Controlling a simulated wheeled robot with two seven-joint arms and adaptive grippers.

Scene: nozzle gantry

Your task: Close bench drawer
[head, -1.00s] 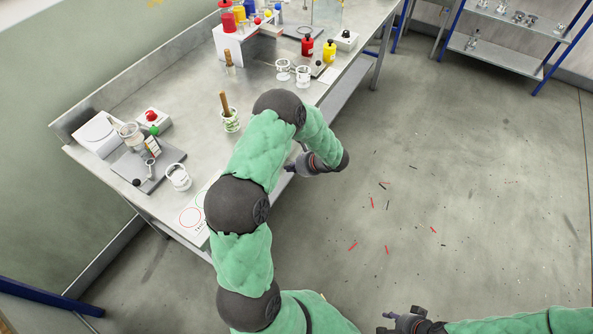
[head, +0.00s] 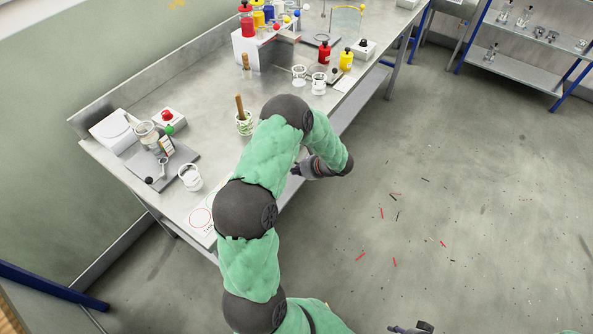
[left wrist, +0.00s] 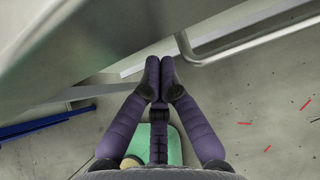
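The bench (head: 215,100) runs diagonally across the left of the head view. Its drawer is not clearly seen there; my left arm and the bench top cover that part of the front. My left gripper (head: 297,170) is just off the bench's front edge. In the left wrist view my left gripper (left wrist: 160,72) has its fingertips together with nothing visible between them. A large grey metal panel (left wrist: 70,45) is close at the upper left there; I cannot tell whether it is the drawer or the bench. My right gripper (head: 412,329) barely shows at the bottom edge.
A curved metal bar (left wrist: 250,45) is at the upper right of the wrist view. A scale, beakers (head: 190,177) and bottles (head: 323,52) stand on the bench. A blue-framed shelf (head: 515,70) is at the far right. The floor between is open, with small red and black sticks.

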